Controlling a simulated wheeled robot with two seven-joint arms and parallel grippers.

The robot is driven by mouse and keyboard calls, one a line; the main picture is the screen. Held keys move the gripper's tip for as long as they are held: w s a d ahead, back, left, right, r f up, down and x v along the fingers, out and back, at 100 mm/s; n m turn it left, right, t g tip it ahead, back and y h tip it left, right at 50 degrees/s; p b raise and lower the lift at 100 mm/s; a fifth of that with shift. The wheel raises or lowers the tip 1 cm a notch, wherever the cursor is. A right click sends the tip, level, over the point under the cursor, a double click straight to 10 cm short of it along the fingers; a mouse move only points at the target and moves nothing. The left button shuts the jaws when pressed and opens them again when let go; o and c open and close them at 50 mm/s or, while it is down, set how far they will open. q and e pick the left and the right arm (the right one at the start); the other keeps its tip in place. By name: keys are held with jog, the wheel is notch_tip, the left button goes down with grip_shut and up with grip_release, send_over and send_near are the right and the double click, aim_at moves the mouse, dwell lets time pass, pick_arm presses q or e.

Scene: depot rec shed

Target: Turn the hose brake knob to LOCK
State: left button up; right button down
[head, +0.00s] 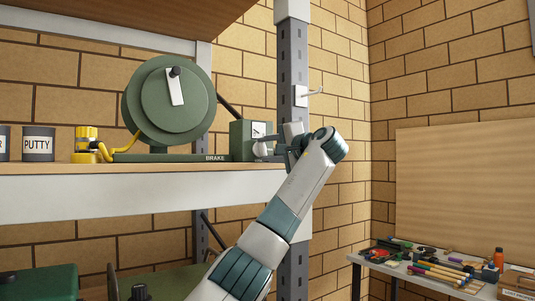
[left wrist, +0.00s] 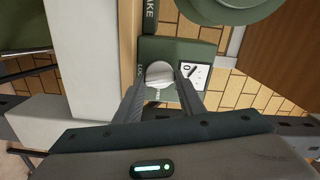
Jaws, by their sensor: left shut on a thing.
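The green hose reel (head: 170,100) stands on the shelf, with a base marked BRAKE. At the base's right end is a green brake box (head: 238,140), seen close up in the left wrist view (left wrist: 175,49). A pale round knob (left wrist: 160,72) sits on the box's face. My left gripper (head: 275,147) is at the box, its two fingers (left wrist: 160,90) on either side of the knob and shut on it. A white card (left wrist: 194,74) with a dark mark is beside the knob. My right gripper is not in view.
The wooden shelf (head: 70,173) also holds a PUTTY can (head: 39,147) and a yellow hose nozzle (head: 87,140). A grey upright post (head: 291,80) with a white hook stands right behind my wrist. A tool-covered bench (head: 470,285) is at lower right.

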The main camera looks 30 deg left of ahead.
pick_arm(q)
jog(key=shift+m+b, duration=0.3)
jog(key=shift+m, duration=1)
jog(key=o, duration=1)
jog(key=shift+o, duration=0.2)
jog(key=shift+f, duration=0.15)
jog(key=shift+f, duration=0.1)
